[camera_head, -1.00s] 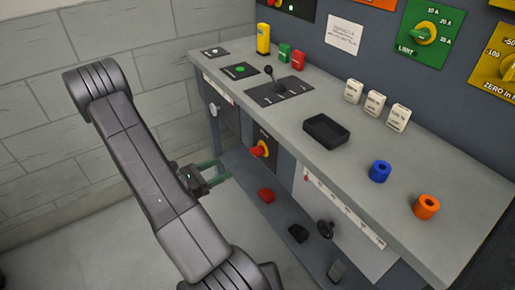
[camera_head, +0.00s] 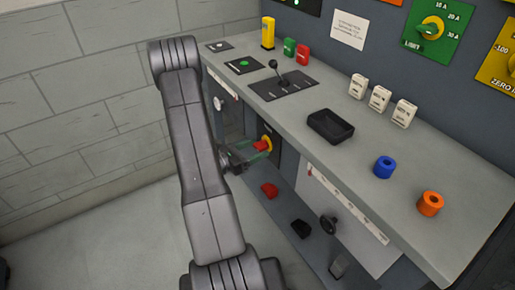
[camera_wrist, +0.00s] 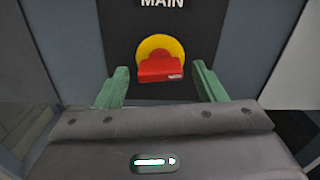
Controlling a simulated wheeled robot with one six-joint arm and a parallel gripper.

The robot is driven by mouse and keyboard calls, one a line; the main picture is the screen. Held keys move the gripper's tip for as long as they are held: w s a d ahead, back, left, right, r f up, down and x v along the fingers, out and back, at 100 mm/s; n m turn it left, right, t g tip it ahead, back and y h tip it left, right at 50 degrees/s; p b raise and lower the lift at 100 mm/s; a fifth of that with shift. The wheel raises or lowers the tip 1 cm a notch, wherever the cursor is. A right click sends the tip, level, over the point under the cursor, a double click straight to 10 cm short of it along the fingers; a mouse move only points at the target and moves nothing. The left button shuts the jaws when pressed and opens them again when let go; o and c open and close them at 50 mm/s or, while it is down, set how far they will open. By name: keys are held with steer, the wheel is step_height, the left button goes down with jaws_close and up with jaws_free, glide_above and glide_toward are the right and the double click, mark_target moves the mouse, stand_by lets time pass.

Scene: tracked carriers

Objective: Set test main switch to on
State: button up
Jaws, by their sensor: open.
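The main switch has a red handle (camera_wrist: 161,68) on a yellow round plate (camera_wrist: 148,47), set in a black panel under the word MAIN. In the wrist view the red handle lies level, crosswise. In the head view the red handle (camera_head: 262,146) shows on the bench's front face, partly behind my fingers. My gripper (camera_wrist: 161,82) is open, with one green finger on each side of the handle. The fingers look apart from it; the exact depth gap is hard to tell. My gripper also shows in the head view (camera_head: 256,152).
The bench top (camera_head: 285,115) overhangs the switch. A black tray (camera_head: 330,127), a lever (camera_head: 280,75) and blue (camera_head: 384,167) and orange (camera_head: 430,204) rings are on top.

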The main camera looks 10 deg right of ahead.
steer(key=shift+w+d, duration=0.2)
steer(key=shift+d, duration=0.5)
steer(key=c, duration=1)
steer(key=shift+f+m+b, duration=0.15)
steer(key=shift+m+b, duration=0.35)
steer(key=shift+b, duration=0.3)
steer(key=shift+r, duration=0.2)
steer(key=o, duration=1)
steer(key=shift+a, duration=0.15)
